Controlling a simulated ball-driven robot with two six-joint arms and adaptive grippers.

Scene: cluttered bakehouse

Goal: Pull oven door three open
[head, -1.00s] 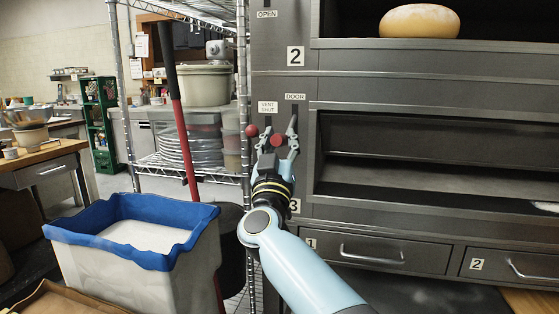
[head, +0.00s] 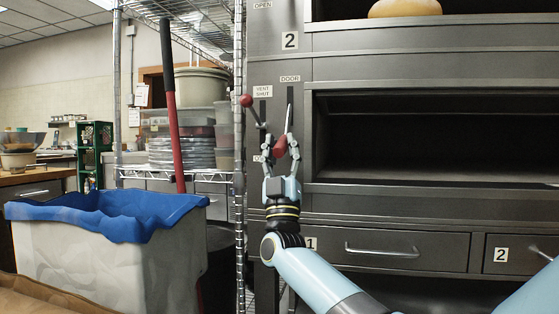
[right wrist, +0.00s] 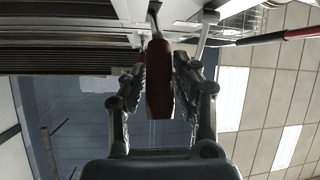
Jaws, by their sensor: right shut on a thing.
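The third oven chamber (head: 430,135) is the wide opening at centre right in the head view; it looks dark inside, and I cannot tell how far its door is open. Left of it, a slot under the DOOR label (head: 290,78) carries a lever with a red grip (head: 281,146). My right gripper (head: 281,143) is shut on this grip, one finger on each side. In the right wrist view the red grip (right wrist: 159,80) stands between the fingers. The vent lever's red knob (head: 246,100) is just to the left, apart from the fingers. My left gripper is out of view.
A wire shelf post (head: 239,160) stands close left of the gripper. A bin with a blue liner (head: 110,225) and a red-handled tool (head: 173,120) are at left. Drawers (head: 390,250) lie below the chamber. A round loaf (head: 405,8) is in the chamber above.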

